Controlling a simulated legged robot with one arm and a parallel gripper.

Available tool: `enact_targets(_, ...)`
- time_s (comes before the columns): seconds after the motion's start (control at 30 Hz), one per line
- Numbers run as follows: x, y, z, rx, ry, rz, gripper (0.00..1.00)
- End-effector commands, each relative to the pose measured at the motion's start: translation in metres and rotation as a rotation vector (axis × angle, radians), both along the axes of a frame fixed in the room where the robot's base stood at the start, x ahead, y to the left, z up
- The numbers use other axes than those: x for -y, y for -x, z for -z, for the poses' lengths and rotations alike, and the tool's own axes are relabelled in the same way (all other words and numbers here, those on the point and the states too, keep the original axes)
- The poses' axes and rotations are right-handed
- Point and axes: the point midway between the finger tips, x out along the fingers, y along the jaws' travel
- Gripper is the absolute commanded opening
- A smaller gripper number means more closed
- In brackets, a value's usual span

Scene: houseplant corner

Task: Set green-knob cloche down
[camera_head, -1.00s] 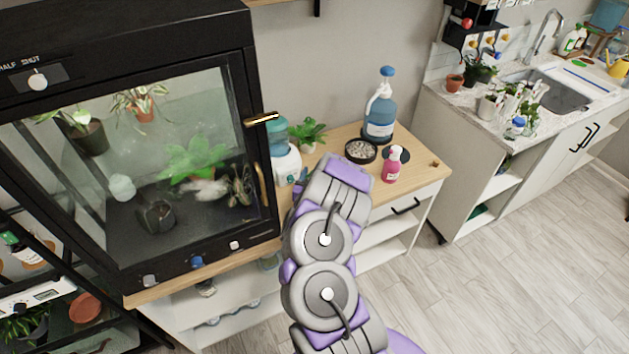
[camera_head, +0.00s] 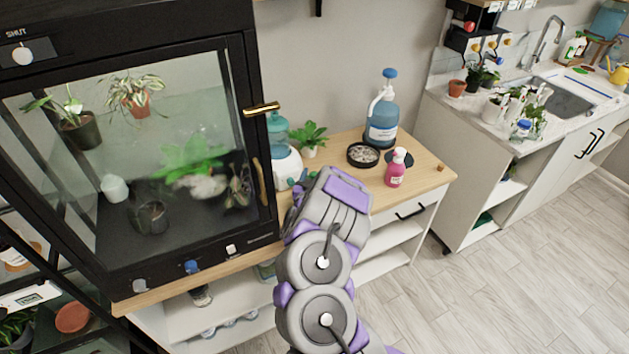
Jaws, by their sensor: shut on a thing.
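I cannot make out the green-knob cloche in the head view. My arm reaches up from the bottom centre, and its last visible link (camera_head: 332,205) covers part of the wooden tabletop (camera_head: 425,180). My gripper and anything it holds are hidden behind that link. Whether the cloche touches a surface cannot be seen.
A glass-fronted black cabinet (camera_head: 258,215) stands left. On the tabletop are a teal-topped white dispenser (camera_head: 284,160), a small plant (camera_head: 309,136), a round black dish (camera_head: 363,155), a pink bottle (camera_head: 396,168) and a large blue bottle (camera_head: 382,115).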

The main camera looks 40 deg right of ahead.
Motion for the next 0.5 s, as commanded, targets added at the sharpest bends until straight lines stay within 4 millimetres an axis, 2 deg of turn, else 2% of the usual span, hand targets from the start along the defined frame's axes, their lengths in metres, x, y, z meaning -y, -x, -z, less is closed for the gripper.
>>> enact_targets(0.23,0.0017,-0.0006,-0.0010,0.002,0.000,-0.001,0.00)
enact_targets(0.27,0.0019,-0.0003,-0.0002,0.002,-0.001,0.000,0.61)
enact_targets(0.5,0.0013,-0.0006,0.0002,0.000,-0.001,-0.001,0.84)
